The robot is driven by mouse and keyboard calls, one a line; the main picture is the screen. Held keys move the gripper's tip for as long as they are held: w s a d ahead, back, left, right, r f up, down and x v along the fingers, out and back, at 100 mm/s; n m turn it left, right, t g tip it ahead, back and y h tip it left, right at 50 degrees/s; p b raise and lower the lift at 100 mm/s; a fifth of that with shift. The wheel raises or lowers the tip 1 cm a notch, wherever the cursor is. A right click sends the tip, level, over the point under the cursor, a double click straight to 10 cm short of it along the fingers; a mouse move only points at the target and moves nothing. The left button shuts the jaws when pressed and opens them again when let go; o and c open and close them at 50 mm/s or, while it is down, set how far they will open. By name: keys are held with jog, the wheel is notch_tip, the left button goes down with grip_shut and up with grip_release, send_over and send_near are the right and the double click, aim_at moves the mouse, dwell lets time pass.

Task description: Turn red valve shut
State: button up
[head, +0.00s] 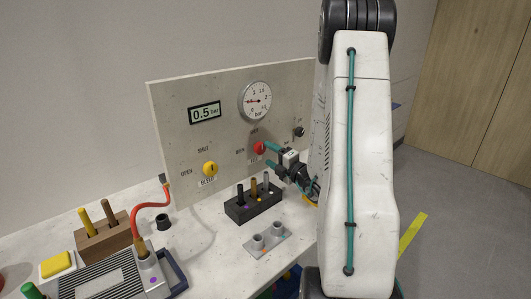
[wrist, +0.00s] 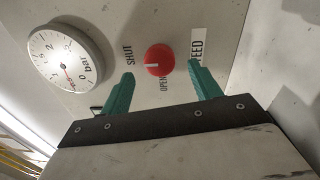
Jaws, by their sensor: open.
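The red valve (head: 259,148) is a round knob on the upright panel. In the wrist view the red valve (wrist: 160,55) has a short white mark on its lower left part. The word SHUT is printed to its left, OPEN below it and FEED to its right. My gripper (wrist: 161,70) is open, with one teal finger on each side of the knob. I cannot tell whether the fingers touch it or how far they reach along it. In the head view my gripper (head: 268,155) is at the knob, and my arm hides part of the panel's right side.
A dial gauge (head: 255,101) and a display reading 0.5 bar (head: 205,112) are on the panel. A yellow knob (head: 210,169) is left of the red one. A black tool block (head: 253,203) and a grey socket plate (head: 267,241) stand below on the bench.

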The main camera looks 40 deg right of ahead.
jog(key=s, duration=0.4)
jog(key=shift+a+f, duration=0.1)
jog(key=shift+a, duration=0.05)
dwell(0.4)
